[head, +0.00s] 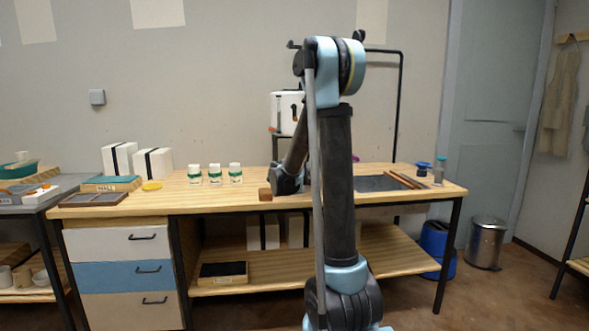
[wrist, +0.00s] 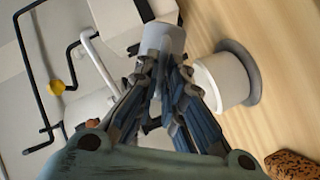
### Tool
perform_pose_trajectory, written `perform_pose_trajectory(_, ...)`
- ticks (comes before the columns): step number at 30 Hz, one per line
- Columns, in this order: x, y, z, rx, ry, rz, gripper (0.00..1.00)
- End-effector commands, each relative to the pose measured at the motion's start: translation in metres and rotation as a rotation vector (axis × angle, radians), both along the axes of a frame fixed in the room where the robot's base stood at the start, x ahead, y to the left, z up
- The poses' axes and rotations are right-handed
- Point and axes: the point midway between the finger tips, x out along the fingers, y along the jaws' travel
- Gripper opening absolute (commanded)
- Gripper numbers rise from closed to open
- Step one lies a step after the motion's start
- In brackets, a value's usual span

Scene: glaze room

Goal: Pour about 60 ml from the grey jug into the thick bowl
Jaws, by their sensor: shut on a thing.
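In the wrist view my gripper (wrist: 162,66) is shut on a light grey, rounded thing (wrist: 165,38), which I take for the grey jug. Only part of it shows beyond the fingertips; its mouth and contents cannot be seen. Just right of the fingers, a thick-walled white vessel (wrist: 222,80), probably the thick bowl, sits on a grey round disc (wrist: 241,70) on the wooden bench. The fingers partly cover it, and its inside is hidden. In the head view my arm hides the jug, the bowl and the fingertips.
A brown block (head: 265,194) lies on the bench (head: 120,207) left of my arm. Several white jars (head: 215,174) stand farther left. A white bucket (head: 284,112) stands raised behind my arm. A grey panel (head: 376,184) and blue items (head: 423,167) are right.

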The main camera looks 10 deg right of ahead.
Motion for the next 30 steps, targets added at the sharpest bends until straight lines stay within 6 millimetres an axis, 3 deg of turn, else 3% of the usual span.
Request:
perform_pose_trajectory(5,0.0,-0.0003,0.0005,0.01,-0.002,0.0,0.0)
perform_pose_trajectory(15,-0.0008,-0.0041,0.0039,0.201,-0.049,0.006,0.0)
perform_pose_trajectory(30,-0.0004,-0.0041,0.0042,0.224,-0.055,0.008,0.0)
